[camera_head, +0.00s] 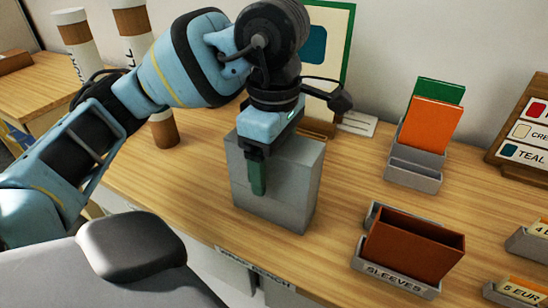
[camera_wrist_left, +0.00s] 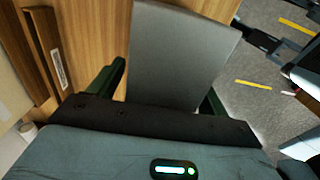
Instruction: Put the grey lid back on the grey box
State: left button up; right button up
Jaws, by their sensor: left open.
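The grey box (camera_head: 280,185) stands upright on the wooden table in the head view, with a flat grey top. I see no seam marking off a separate grey lid. My left gripper (camera_head: 266,165) is open and points down at the box top. One green finger hangs in front of the box's near face; the other is hidden in the head view. In the left wrist view a plain grey surface (camera_wrist_left: 180,55) lies between the two green fingers of the gripper (camera_wrist_left: 163,88). I cannot tell whether either finger touches it. My right gripper is not in view.
A brown sleeve holder (camera_head: 415,245) stands in a grey tray at the front right. A grey stand (camera_head: 415,167) with orange and green cards is behind it. A green-edged board (camera_head: 330,60) stands behind the box. A brown-and-white cup (camera_head: 163,130) is left of the box.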

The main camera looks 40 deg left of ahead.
pick_arm(q)
notch_tip(320, 180, up, 3)
jog(key=shift+r+p, duration=0.1)
jog(key=shift+p, duration=0.4)
notch_tip(320, 180, up, 4)
jog(key=shift+f+p, duration=0.15)
jog(key=shift+p, duration=0.4)
jog(key=shift+r, duration=0.45)
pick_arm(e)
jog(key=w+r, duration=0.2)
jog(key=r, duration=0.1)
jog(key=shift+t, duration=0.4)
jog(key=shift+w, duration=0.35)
